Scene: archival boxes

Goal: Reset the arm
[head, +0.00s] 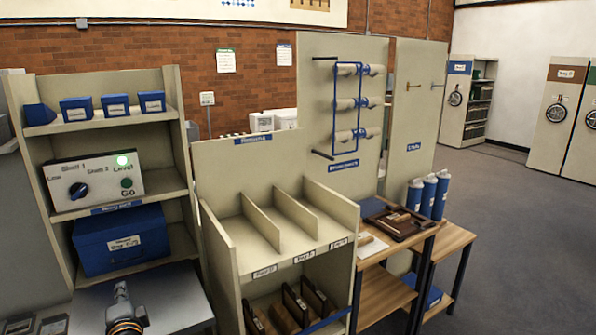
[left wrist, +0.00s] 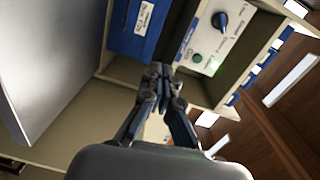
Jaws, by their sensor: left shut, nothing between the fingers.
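My left gripper (head: 121,292) shows at the bottom left of the head view, in front of the shelf unit and over a grey surface. Its fingers are together and empty; in the left wrist view the closed fingertips (left wrist: 163,80) point toward the shelf unit. The gripper appears apart from the shelf. My right gripper is in neither view.
The shelf unit holds a control box (head: 95,184) with a dial and lit green lamp, a blue box (head: 121,239) below, and small blue bins (head: 115,105) above. A divided sorting rack (head: 222,250) stands to the right. Open floor (head: 500,220) lies far right.

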